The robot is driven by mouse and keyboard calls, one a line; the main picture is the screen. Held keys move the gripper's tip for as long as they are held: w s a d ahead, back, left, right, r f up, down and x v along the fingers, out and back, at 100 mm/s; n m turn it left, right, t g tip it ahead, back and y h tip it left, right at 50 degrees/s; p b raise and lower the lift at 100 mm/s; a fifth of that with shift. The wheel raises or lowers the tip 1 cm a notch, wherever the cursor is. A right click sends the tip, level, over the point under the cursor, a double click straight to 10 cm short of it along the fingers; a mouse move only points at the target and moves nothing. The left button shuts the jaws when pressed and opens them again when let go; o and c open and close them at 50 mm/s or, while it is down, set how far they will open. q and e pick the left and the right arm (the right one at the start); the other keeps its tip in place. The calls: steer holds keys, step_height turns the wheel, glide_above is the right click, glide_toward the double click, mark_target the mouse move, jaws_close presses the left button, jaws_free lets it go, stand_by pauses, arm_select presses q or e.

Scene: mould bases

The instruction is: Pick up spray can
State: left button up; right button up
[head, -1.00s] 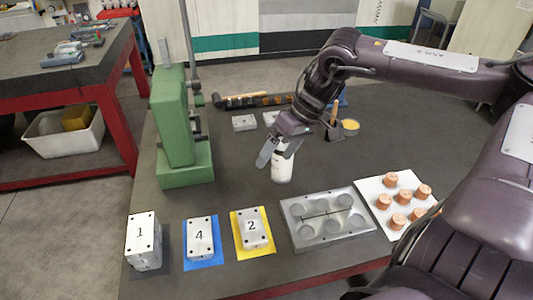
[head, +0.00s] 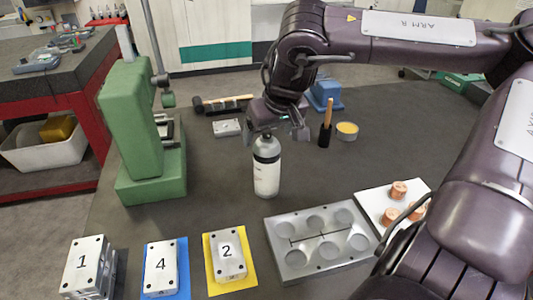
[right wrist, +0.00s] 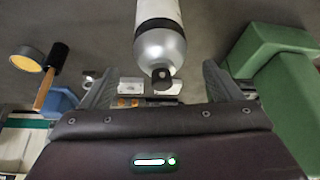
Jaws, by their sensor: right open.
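The spray can (head: 266,172) stands upright on the dark table, with a white body, a dark band and a grey shoulder. My right gripper (head: 274,130) is at the can's top, pointing down. In the right wrist view the can (right wrist: 160,20) shows with its dark nozzle toward the palm. The open fingers of the right gripper (right wrist: 160,75) lie on either side of the can's top, with a visible gap on each side. My left gripper is not in view.
A green press (head: 135,130) stands to the left. In front are numbered blocks (head: 160,268), a grey mould plate (head: 290,262) and a white board with copper pieces (head: 370,207).

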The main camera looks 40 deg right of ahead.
mark_target(267, 166)
steer(key=shift+x, duration=1.55)
steer(key=shift+w, duration=0.1)
steer(key=c, duration=1.7)
